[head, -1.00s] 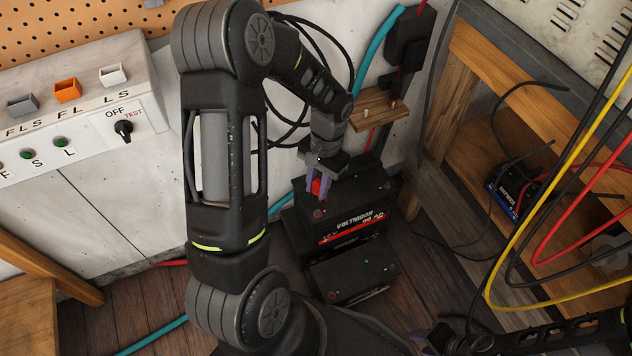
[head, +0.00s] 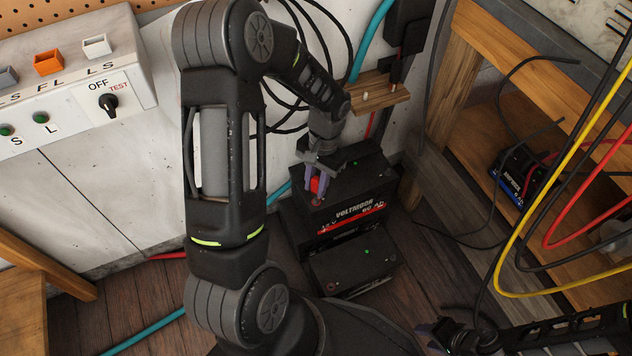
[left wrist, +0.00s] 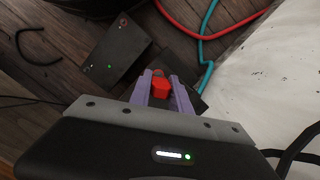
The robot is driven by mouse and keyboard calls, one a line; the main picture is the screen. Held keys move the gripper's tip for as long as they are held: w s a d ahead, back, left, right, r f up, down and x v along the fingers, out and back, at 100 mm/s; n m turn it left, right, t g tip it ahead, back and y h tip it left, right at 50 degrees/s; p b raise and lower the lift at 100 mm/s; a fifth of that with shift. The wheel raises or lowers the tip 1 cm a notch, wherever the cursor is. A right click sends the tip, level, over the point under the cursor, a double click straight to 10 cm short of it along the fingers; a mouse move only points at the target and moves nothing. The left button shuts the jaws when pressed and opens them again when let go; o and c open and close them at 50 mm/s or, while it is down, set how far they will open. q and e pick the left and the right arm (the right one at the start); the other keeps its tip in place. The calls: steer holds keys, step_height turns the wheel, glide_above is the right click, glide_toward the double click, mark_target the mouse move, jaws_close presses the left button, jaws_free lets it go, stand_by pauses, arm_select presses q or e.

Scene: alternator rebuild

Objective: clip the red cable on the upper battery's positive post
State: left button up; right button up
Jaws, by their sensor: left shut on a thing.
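A wooden shelf (head: 380,93) juts from the wall behind the batteries. A panel with a switch (head: 108,103) stands left. Yellow, red and black cables hang at right before a wooden bench (head: 540,95) holding a small blue-black battery (head: 520,180). Teal hose (head: 150,330) lies on the floor.

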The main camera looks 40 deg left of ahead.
arm_select(q)
steer(key=shift+f, duration=0.1)
stand_by(0.3)
steer(key=shift+w+b+x, duration=0.2)
steer(key=shift+b+x, duration=0.55)
steer(key=shift+x, duration=0.3)
steer(key=o, duration=1)
